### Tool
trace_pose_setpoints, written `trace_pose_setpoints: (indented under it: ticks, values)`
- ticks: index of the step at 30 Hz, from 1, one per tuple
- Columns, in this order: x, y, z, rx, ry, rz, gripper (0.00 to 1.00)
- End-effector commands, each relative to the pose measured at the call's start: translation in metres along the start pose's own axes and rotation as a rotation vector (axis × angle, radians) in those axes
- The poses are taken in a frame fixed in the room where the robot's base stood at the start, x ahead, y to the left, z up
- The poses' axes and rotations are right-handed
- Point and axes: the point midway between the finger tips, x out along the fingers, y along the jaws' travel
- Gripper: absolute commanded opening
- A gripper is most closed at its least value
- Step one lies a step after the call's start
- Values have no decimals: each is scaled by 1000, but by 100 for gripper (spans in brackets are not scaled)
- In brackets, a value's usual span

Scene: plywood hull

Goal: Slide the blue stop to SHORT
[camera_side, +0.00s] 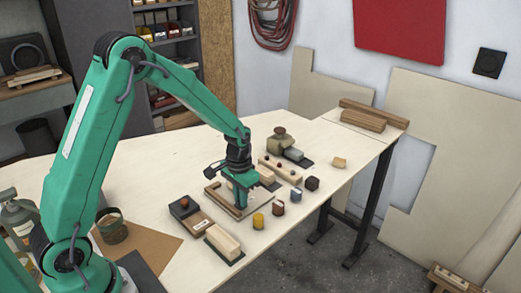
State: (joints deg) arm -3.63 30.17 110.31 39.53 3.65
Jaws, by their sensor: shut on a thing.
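My gripper (241,203) is lowered, fingers down, at a light wooden frame-like board (213,192) in the middle of the table. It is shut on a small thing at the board. The fingers and the lower arm cover most of that thing, so I cannot make out its colour or shape. I cannot pick out the blue stop clearly, nor any SHORT mark; both are hidden or too small at this distance.
A dark-ended block (184,208) and a pale block (223,240) lie in front left of the board. A pegged rail (281,171) is behind.

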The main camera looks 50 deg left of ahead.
Motion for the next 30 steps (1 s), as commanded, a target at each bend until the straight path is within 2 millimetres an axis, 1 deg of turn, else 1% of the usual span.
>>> trace_pose_setpoints:
  ticks: [6, 8, 17, 18, 20, 21, 30]
  values:
    - [0, -25, 0, -4, 0, 0, 0]
    - [0, -29, 0, -3, 0, 0, 0]
    - [-1, -34, 0, -4, 1, 0, 0]
    - [-1, -34, 0, -4, 1, 0, 15]
    - [-1, -34, 0, -4, 1, 0, 26]
    - [-1, -34, 0, -4, 1, 0, 34]
    - [-1, -32, 0, -1, 1, 0, 35]
